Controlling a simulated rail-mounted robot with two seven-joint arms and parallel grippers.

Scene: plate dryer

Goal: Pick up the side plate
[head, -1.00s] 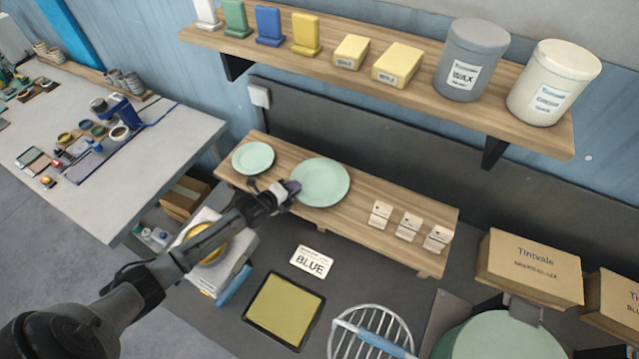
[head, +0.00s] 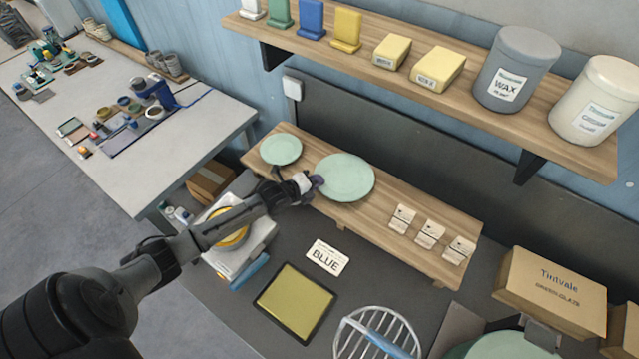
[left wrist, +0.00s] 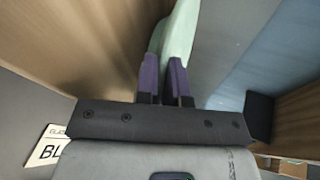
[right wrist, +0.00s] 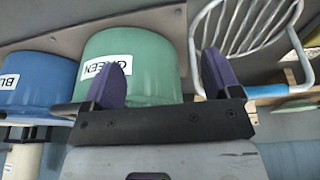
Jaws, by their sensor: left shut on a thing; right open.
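Two pale green plates are at the wooden rack board: a smaller plate (head: 281,150) at its left end and a larger plate (head: 350,175) to the right of it. My left gripper (head: 316,183) is at the near left edge of the larger plate. In the left wrist view its purple fingers (left wrist: 164,66) are shut on the rim of that plate (left wrist: 178,30), seen nearly edge-on. I cannot tell whether the plate is clear of the board. My right gripper (right wrist: 163,75) is open and empty in the right wrist view, in front of a green container (right wrist: 155,50).
The board (head: 375,218) also bears several small cards at its right. A wall shelf (head: 430,100) with jars and blocks overhangs behind. Below are a BLUE label (head: 327,257), a yellow-green pad (head: 295,303), a wire rack (head: 380,335) and a carton (head: 552,290).

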